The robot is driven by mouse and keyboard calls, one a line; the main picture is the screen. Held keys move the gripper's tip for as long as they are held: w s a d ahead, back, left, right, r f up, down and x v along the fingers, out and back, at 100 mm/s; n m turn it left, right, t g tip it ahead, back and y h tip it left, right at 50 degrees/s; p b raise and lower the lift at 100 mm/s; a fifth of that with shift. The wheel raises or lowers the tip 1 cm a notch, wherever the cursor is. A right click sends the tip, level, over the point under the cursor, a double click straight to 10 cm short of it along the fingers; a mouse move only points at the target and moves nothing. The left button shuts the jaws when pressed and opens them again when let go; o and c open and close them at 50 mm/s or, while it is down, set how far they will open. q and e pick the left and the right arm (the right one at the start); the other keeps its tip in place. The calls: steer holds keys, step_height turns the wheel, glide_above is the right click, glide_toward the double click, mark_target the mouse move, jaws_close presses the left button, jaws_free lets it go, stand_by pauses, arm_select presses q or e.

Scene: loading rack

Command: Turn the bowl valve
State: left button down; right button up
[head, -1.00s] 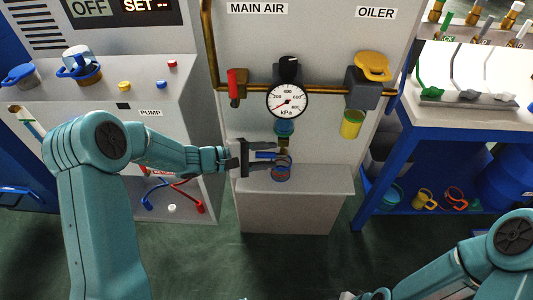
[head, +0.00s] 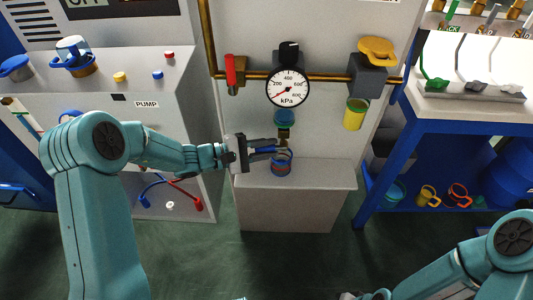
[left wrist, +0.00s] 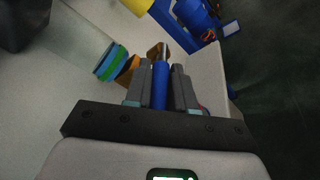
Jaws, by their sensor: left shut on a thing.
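The blue lever of the bowl valve (left wrist: 160,86) lies between the two grey fingers of my left gripper (left wrist: 161,88) in the left wrist view. My left gripper, also in the head view (head: 263,147), is shut on it from the left. A brass fitting (left wrist: 131,68) shows beside the lever, near the clear bowl with green and blue bands (left wrist: 88,50). In the head view the bowl's blue collar (head: 285,117) hangs below the gauge. My right arm is at the lower right of the head view; its jaws are not clear.
The pressure gauge (head: 287,87) and red lever (head: 231,70) are above. The yellow-handled oiler (head: 376,52) is at right.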

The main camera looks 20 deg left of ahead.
arm_select(q)
steer(key=shift+w+d+f+n+t+h+b, duration=0.15)
steer(key=shift+f+n+t+h+b, duration=0.55)
steer(key=shift+b, duration=1.4)
steer(key=shift+s+d+f+n+t+h+b, duration=0.1)
steer(key=shift+d+f+n+t+h+b, duration=0.2)
steer(key=shift+t+h+b, duration=1.2)
steer(key=shift+w+d+f+n+t+h+b, duration=0.15)
steer(key=shift+f+n+t+h+b, duration=0.35)
steer(key=shift+b, duration=2.15)
steer(key=shift+r, duration=0.15)
steer(key=c, duration=1)
jaws_free()
steer(key=shift+c, duration=0.2)
steer(key=v, duration=1.6)
steer(key=shift+s+a, duration=0.15)
steer(key=shift+a, duration=0.05)
